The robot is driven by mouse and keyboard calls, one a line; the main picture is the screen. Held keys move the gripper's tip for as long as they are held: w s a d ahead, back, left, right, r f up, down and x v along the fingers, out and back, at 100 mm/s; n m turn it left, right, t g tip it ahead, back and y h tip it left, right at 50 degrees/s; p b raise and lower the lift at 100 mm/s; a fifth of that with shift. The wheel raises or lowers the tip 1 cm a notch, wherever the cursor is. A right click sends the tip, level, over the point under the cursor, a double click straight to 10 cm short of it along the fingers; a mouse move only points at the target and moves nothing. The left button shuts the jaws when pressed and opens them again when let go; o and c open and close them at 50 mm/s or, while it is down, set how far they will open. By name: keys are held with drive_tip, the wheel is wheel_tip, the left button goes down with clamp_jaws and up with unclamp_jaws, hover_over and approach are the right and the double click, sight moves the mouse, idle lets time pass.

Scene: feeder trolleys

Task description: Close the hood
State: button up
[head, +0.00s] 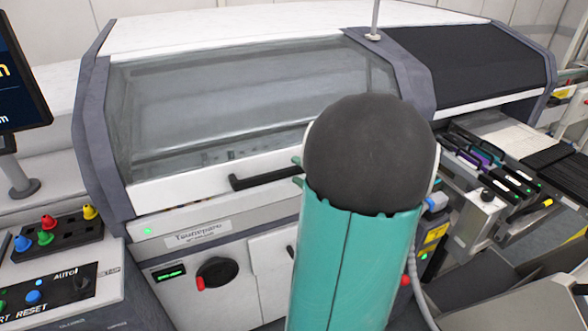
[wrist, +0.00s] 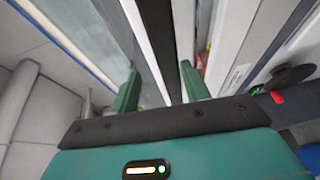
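The hood (head: 160,197) is the white-framed cover with a large grey window on the machine's front. Its lower edge lies close above the front panel; I cannot tell whether it is fully seated. A black bar handle (head: 262,179) runs along its lower frame. My gripper (head: 298,172) is at the handle's right end, with its teal fingertips just above and below the bar. In the wrist view, the fingers of my gripper (wrist: 160,88) are spread apart, with a dark strip and white frame between and beyond them. My arm hides the hood's lower right part.
Below the hood is a white front panel (head: 205,250) with a black and red rotary switch (head: 216,272). A control box with coloured buttons (head: 52,290) and a monitor (head: 18,85) stand at left. Feeders (head: 490,170) sit at right beside a dark second cover (head: 465,65).

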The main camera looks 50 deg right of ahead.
drive_tip(key=s+a, duration=0.1)
drive_tip(key=s, duration=0.9)
drive_tip(key=shift+s+a+r, duration=0.25)
drive_tip(key=shift+s+r, duration=0.1)
drive_tip(key=shift+r, duration=0.05)
